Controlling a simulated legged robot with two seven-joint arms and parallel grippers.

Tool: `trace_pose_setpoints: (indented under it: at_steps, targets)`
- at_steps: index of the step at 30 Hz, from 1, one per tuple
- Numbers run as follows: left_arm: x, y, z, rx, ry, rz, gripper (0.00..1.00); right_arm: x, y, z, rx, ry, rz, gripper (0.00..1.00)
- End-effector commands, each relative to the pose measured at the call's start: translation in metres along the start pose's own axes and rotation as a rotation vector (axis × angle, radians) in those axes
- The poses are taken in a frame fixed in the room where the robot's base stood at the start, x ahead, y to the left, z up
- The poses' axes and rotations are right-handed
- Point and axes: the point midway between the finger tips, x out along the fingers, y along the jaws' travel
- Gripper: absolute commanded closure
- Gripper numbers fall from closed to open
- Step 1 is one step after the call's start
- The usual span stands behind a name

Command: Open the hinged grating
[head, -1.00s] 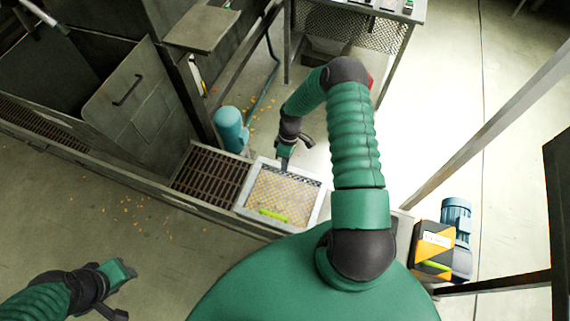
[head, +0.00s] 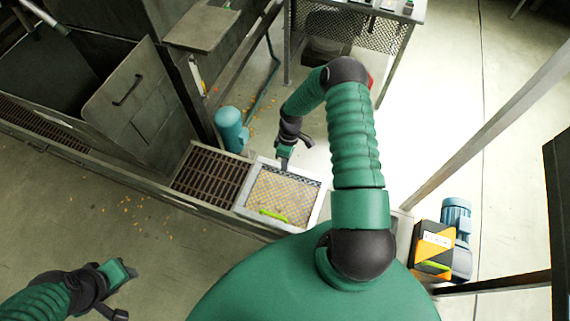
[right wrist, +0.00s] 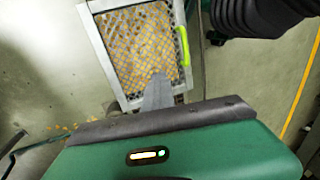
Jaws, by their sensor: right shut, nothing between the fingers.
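The hinged grating (head: 283,194) is a light metal frame with mesh over yellowish material, and it lies flat and closed. A bright green handle (head: 272,216) sits at its near edge; in the right wrist view the grating (right wrist: 140,45) is at the upper middle with the green handle (right wrist: 183,45) on its right side. My right gripper (head: 284,167) is at the far edge of the grating, opposite the handle. Its fingers (right wrist: 157,92) are shut and empty, over the grating's edge; contact cannot be told. My left gripper (head: 127,271) is low at the left, away from the grating; its fingers are unclear.
A dark slotted grate (head: 210,178) adjoins the grating on the left. A blue motor (head: 231,130) stands just behind. A machine panel with a handle (head: 126,90) is at the left, and a mesh-sided table (head: 360,32) at the back.

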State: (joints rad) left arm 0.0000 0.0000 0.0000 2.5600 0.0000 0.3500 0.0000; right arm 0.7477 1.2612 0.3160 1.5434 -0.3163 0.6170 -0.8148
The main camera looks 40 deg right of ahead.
Motion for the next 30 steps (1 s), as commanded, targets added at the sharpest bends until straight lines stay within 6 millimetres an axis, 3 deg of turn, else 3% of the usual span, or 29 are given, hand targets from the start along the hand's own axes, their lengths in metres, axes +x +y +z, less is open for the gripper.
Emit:
trace_pose_setpoints:
  at_steps: [2, 9, 20, 23, 30]
  targets:
    - [0.000, 0.000, 0.000, 0.000, 0.000, 0.000, 0.64, 0.000, 0.000, 0.000, 0.000, 0.000, 0.000, 0.97]
    - [0.000, 0.000, 0.000, 0.000, 0.000, 0.000, 0.64, 0.000, 0.000, 0.000, 0.000, 0.000, 0.000, 0.65]
    - [0.000, 0.000, 0.000, 0.000, 0.000, 0.000, 0.64, -0.004, 0.001, 0.000, 0.000, 0.001, 0.001, 0.64]
    - [0.000, 0.000, 0.000, 0.000, 0.000, 0.000, 0.64, -0.019, 0.001, 0.000, 0.001, 0.001, 0.002, 0.64]
    - [0.001, 0.000, 0.000, 0.000, 0.000, 0.000, 0.64, -0.087, 0.002, 0.000, 0.001, 0.003, 0.005, 0.64]
